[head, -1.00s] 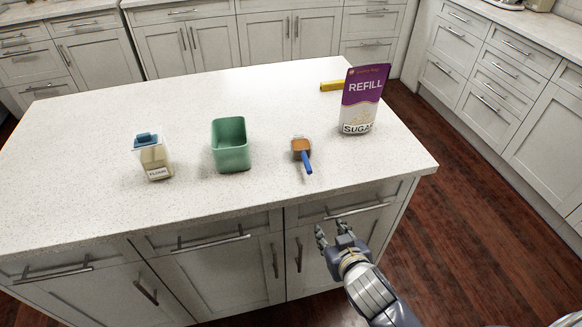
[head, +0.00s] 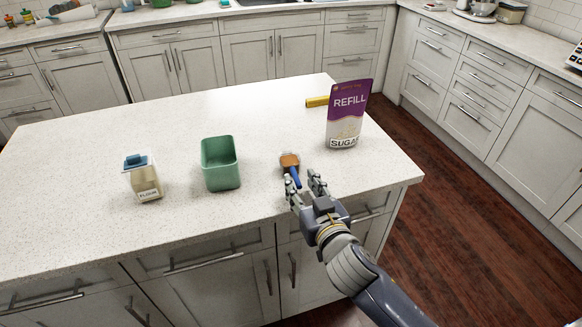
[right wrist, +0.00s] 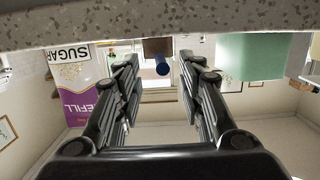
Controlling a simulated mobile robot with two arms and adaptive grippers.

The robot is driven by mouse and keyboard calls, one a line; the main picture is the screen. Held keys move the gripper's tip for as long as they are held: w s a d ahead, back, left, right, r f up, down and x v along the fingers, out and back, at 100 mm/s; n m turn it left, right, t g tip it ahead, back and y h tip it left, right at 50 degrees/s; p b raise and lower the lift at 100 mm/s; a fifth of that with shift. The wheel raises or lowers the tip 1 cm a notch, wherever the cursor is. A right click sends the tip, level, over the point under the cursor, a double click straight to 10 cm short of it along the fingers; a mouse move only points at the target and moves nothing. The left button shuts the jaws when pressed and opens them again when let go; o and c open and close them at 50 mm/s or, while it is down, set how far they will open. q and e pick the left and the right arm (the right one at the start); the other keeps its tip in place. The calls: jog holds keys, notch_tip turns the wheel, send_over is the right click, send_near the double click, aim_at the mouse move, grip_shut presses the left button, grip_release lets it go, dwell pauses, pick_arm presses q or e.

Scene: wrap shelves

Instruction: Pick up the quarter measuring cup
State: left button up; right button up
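The quarter measuring cup (head: 289,161) lies on the counter, with brown contents or a brown bowl and a blue handle (head: 295,177) pointing toward the front edge. My right gripper (head: 304,184) is open at the counter's front edge, its fingers on both sides of the handle's end in the head view. In the right wrist view, which is upside down, the blue handle end (right wrist: 162,68) shows beyond and between the open fingertips (right wrist: 160,75). The gripper looks empty; contact with the handle cannot be told. My left gripper is not in view.
A purple and white sugar refill bag (head: 347,115) stands right of the cup. A green container (head: 220,164) and a flour jar (head: 142,177) stand to the left. A yellow object (head: 317,102) lies behind. The countertop (head: 90,140) between them is clear.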

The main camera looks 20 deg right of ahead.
aim_at(293, 175)
jog(key=w, duration=0.2)
jog(key=w+f, duration=0.1)
jog(key=w, duration=0.1)
jog(key=shift+w+a+p, duration=0.1)
jog(key=shift+w+p, duration=0.05)
jog(key=shift+p, duration=0.2)
grip_shut()
